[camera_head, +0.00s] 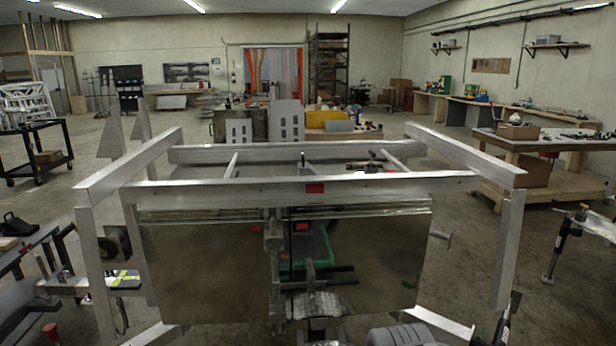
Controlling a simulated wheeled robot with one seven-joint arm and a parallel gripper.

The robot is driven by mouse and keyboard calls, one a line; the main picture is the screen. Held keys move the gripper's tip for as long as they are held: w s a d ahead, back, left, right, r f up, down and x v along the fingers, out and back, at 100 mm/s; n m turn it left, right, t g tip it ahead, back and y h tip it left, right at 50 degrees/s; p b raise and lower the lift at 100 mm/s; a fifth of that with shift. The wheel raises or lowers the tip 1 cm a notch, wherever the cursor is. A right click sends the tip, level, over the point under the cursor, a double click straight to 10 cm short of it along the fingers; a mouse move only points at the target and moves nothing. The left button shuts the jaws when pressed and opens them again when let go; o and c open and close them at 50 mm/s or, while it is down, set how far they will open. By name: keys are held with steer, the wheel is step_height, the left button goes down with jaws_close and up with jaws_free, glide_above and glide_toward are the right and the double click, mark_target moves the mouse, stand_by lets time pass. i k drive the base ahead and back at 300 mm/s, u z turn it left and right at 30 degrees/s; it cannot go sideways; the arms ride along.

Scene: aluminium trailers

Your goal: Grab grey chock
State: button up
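I cannot pick out a grey chock with certainty. A dark wedge-shaped block (18,225) sits at the far left edge on a low surface; it looks nearly black. A rounded, ribbed grey object (403,334) shows at the bottom edge, right of centre, cut off by the frame; I cannot tell what it is. My gripper is not identifiable in this view.
An aluminium trailer frame (330,190) with large dull panels fills the middle, close in front. A black cart (35,155) stands left and a wooden workbench (535,145) right. A jack stand (562,245) stands at the right. Concrete floor (465,255) is open between.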

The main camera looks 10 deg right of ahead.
mark_target(304, 168)
steer(key=u, duration=1.8)
steer(key=i, duration=1.95)
steer(key=z, duration=1.9)
